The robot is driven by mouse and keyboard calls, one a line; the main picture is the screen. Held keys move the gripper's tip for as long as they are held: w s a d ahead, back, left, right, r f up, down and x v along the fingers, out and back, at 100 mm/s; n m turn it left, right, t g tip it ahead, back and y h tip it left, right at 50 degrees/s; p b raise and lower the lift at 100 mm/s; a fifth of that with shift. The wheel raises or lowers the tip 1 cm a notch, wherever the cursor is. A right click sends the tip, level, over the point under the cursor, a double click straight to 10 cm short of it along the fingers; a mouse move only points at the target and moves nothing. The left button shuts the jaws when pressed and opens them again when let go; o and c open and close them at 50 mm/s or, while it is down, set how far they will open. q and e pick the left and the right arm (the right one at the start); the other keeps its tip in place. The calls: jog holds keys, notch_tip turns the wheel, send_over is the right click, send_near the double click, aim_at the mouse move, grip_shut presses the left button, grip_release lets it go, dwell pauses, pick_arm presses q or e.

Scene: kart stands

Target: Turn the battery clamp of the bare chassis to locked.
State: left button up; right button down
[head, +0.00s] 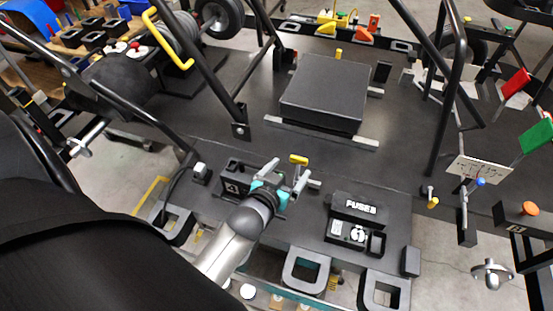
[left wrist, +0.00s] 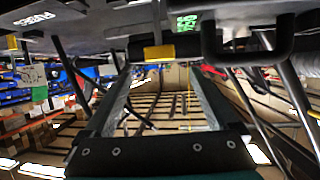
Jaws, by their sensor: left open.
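A large flat black box (head: 323,92) sits on the dark chassis deck (head: 290,215), with grey strips along its near and far edges. A small yellow-topped piece (head: 298,159) stands near its front edge; I take it for the battery clamp's handle, but cannot tell its turn position. My left gripper (head: 289,177) is open and empty, just in front of the yellow piece. In the left wrist view the yellow piece (left wrist: 158,52) shows on a dark bar, between and just beyond the open fingertips (left wrist: 160,72). Contact is not visible. My right gripper is out of view.
A fuse box (head: 357,208) and a white-faced unit (head: 347,233) stand right of my gripper. Black frame tubes (head: 450,85) rise at left and right. Another yellow piece (head: 338,54) stands behind the black box. Red (head: 515,83) and green (head: 535,136) flags are at right.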

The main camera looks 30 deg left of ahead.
pick_arm(q)
jog(key=v, duration=0.7)
jog(key=shift+s, duration=0.2)
dwell(0.4)
